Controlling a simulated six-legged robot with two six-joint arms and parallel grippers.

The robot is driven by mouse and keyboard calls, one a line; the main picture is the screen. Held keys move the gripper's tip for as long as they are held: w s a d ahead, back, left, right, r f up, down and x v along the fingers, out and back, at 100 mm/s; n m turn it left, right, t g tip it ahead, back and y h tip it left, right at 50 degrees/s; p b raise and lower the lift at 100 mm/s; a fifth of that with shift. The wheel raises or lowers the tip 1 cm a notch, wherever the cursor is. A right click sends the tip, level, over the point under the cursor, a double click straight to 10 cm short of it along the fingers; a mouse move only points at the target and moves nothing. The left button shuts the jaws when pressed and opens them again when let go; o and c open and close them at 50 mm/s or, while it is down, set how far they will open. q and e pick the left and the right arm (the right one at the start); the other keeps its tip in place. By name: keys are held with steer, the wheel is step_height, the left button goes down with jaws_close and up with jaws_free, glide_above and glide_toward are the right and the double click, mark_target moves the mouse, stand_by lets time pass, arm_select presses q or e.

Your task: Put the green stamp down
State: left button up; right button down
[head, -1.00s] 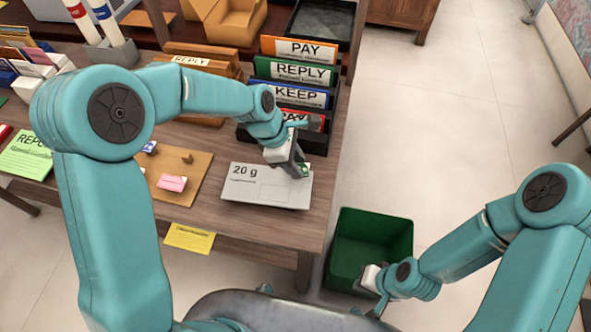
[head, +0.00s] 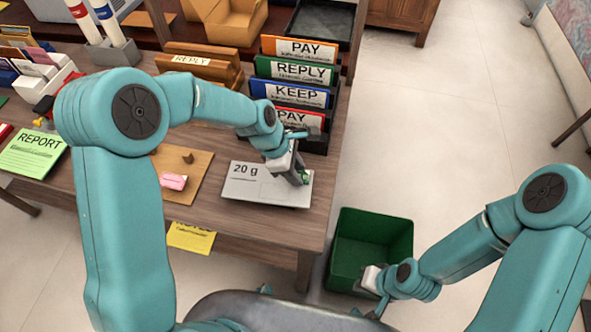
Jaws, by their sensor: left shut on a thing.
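My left gripper (head: 299,172) is over the right part of a pale plate marked "20 g" (head: 245,192) on the desk. It is shut on the green stamp (head: 305,178), of which only a small green part shows between the fingers. I cannot tell whether the stamp touches the plate. My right gripper (head: 368,284) is low at the right, beside the green bin; its fingers are too hidden to tell open from shut.
A rack of PAY, REPLY and KEEP folders (head: 300,72) stands just behind the plate. A brown board (head: 185,190) with a pink item (head: 173,181) lies to the left. A green bin (head: 398,233) stands on the floor past the desk's right edge.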

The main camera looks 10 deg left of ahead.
arm_select(q)
steer(key=o, duration=0.9)
steer(key=shift+s+f, duration=0.3)
steer(key=shift+f, duration=0.3)
steer(key=shift+o, duration=0.2)
steer(key=shift+w+f, duration=0.1)
steer(key=shift+f, duration=0.05)
steer(key=shift+r, duration=0.2)
steer(key=w+p+v, duration=0.1)
steer(key=v, duration=1.2)
steer(key=shift+r, duration=0.2)
steer(key=shift+d, duration=0.15)
